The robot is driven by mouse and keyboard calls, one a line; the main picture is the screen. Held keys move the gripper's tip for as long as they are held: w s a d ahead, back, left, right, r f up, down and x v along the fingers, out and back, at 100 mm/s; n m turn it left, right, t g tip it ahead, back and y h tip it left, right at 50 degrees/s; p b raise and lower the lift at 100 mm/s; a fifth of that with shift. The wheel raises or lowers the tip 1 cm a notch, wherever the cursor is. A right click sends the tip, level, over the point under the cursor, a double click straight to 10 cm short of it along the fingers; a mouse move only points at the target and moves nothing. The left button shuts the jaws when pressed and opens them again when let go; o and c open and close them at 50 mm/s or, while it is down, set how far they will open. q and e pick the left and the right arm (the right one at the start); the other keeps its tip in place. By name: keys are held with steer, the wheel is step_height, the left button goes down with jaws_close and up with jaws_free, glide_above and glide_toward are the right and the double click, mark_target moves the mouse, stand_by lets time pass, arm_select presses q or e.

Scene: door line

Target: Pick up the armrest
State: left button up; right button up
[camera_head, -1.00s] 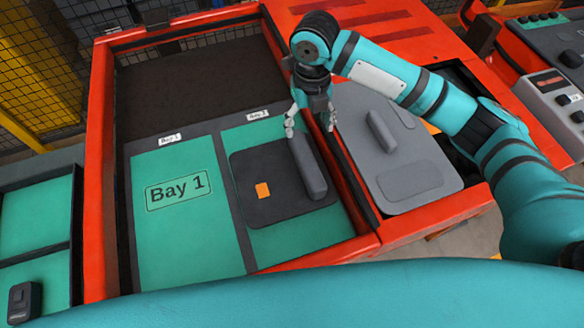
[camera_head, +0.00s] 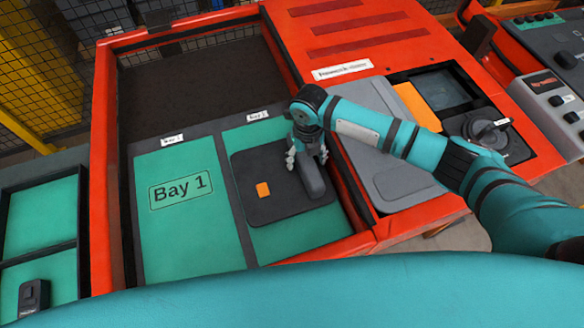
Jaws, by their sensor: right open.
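The armrest (camera_head: 313,182) is a dark grey elongated block. It lies on a dark square panel (camera_head: 262,209) with a small orange patch, in the green bay to the right of the one marked Bay 1. My right gripper (camera_head: 307,162) is open above the far end of the armrest, with one finger on each side of it. The gripper hides that far end, and I cannot tell whether the fingers touch it. My left gripper is not in view.
The Bay 1 mat (camera_head: 188,232) is bare. A red frame (camera_head: 104,165) edges the bays. A grey door panel (camera_head: 405,185) lies to the right, partly behind my right arm. A small black device (camera_head: 33,298) sits in a green tray at lower left.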

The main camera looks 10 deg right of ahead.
steer(key=shift+f, duration=0.1)
steer(key=shift+c, duration=0.2)
jaws_close()
steer(key=shift+w, duration=0.1)
stand_by(0.4)
steer(key=shift+r, duration=0.9)
step_height(320, 180, up, 2)
steer(key=shift+b, duration=0.55)
steer(key=s+a+r+b, duration=0.1)
steer(key=s+a+b, duration=0.1)
steer(key=s+a, duration=0.9)
step_height(320, 180, up, 20)
steer(key=p, duration=1.9)
steer(key=shift+s+f, duration=0.2)
steer(key=shift+s, duration=0.15)
